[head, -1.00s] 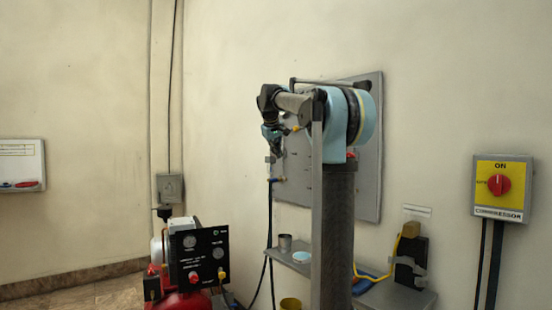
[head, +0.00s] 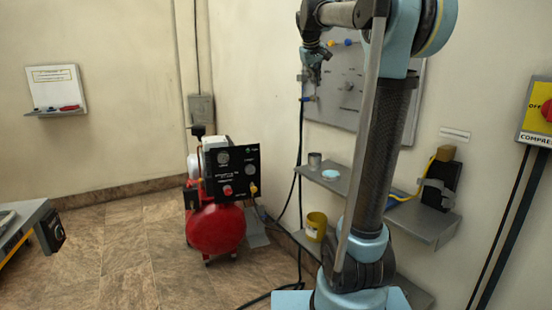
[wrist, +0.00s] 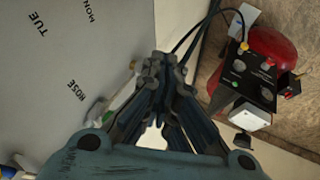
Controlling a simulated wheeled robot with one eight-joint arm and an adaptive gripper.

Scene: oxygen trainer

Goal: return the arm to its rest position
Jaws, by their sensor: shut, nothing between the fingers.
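My gripper (head: 314,74) hangs from the end of my arm in front of the grey wall panel (head: 345,118) in the head view. In the wrist view my gripper (wrist: 160,64) has its fingertips together with nothing between them. My arm is raised and bent over at the top, with the gripper end to the left.
A red compressor (head: 215,225) with a black gauge panel stands on the floor left of my arm. A yellow pot (head: 316,226) sits lower. A table corner (head: 22,225) is at left. Floor between is open.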

